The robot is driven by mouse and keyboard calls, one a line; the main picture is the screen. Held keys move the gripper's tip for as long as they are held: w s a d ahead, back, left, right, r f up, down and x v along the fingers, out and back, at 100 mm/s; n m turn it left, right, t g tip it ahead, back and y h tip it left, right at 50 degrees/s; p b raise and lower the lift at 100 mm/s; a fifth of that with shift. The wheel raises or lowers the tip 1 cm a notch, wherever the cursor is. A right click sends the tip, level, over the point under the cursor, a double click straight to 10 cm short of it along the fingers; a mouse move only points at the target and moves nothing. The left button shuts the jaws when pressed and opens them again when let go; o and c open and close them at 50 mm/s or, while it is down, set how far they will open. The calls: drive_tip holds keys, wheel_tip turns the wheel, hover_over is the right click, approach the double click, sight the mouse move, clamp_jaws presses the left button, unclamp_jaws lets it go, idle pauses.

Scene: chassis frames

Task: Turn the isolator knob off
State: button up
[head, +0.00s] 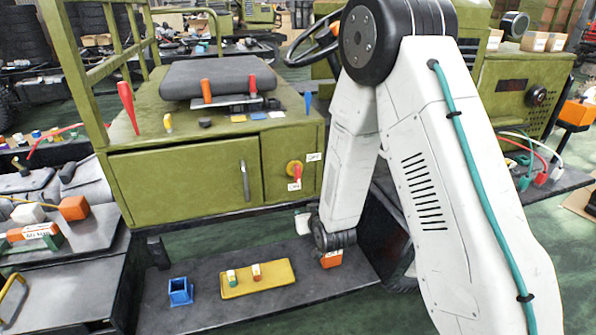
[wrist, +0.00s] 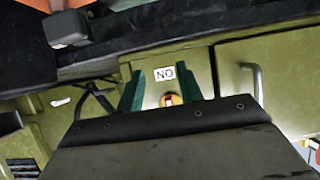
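The isolator knob (head: 295,170) is a red handle on a yellow round plate, on the green cabinet's front right of the door. Its handle points down, toward the ON label (head: 294,186); the OFF label (head: 313,157) is up and right. In the wrist view, which is upside down, the knob (wrist: 169,99) shows between the green fingers of my gripper (wrist: 162,85), partly hidden by the gripper body. The ON label (wrist: 164,74) is beyond it. The fingers are apart with nothing clearly held; contact with the knob cannot be told. The fingertips are not clear in the head view.
A cabinet door (head: 185,180) with a vertical handle (head: 244,181) is left of the knob. Below, a dark shelf (head: 205,315) holds a blue holder (head: 180,291), a yellow tray (head: 275,284) and an orange block (head: 331,259). Tools and a dark cushion (head: 215,80) lie on top.

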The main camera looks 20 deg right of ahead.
sight(299, 172)
wheel_tip(299, 172, up, 9)
drive_tip(key=w+t, duration=0.3)
drive_tip(key=t, duration=0.2)
drive_tip(key=w, duration=0.7)
drive_tip(key=shift+w+d, duration=0.1)
drive_tip(key=shift+w, duration=0.2)
clamp_jaws()
